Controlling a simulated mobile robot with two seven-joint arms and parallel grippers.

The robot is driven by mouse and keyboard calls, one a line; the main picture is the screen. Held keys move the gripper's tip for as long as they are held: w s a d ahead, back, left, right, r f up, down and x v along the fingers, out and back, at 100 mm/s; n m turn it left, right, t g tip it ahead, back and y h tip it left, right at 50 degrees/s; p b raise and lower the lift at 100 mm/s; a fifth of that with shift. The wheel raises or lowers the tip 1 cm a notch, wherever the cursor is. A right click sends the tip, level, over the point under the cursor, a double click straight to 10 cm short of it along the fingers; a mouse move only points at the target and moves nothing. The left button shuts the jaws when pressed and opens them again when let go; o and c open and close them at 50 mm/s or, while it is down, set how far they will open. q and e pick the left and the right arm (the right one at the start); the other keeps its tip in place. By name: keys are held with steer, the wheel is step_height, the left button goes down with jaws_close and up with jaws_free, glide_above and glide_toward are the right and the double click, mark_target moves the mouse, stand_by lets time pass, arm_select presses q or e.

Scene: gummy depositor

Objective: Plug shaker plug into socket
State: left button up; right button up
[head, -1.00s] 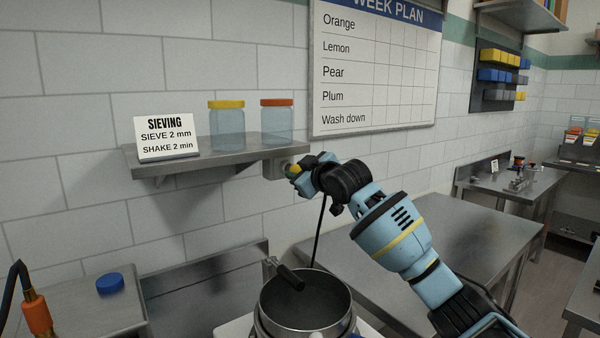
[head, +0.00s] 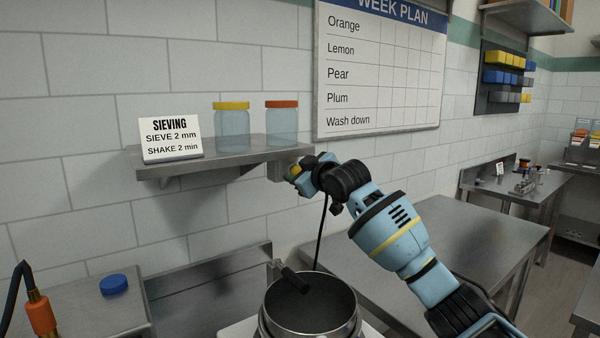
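The socket (head: 274,172) is a small grey box on the tiled wall, just under the right end of the shelf. My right gripper (head: 293,176) is directly to the right of it, with its fingers pointing at the wall. It is shut on the shaker plug (head: 294,170), of which only a small yellowish part shows between the blue fingers. A black cable (head: 321,232) hangs from there down behind the round metal sieve pan (head: 310,302). The gripper hides the plug's front, so I cannot tell whether its pins are in the socket. My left gripper is out of view.
The steel shelf (head: 222,158) above holds a sieving sign (head: 170,138) and two jars, yellow-lidded (head: 231,125) and orange-lidded (head: 282,122). A blue lid (head: 113,284) lies on the left bench. An orange fitting (head: 41,314) on a dark hose stands at lower left.

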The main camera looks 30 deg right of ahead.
steer(key=shift+o, duration=0.4)
steer(key=shift+s+r, duration=0.1)
steer(key=shift+s, duration=0.4)
steer(key=s, duration=0.6)
steer(key=shift+s+r, duration=0.35)
steer(key=shift+r, duration=0.05)
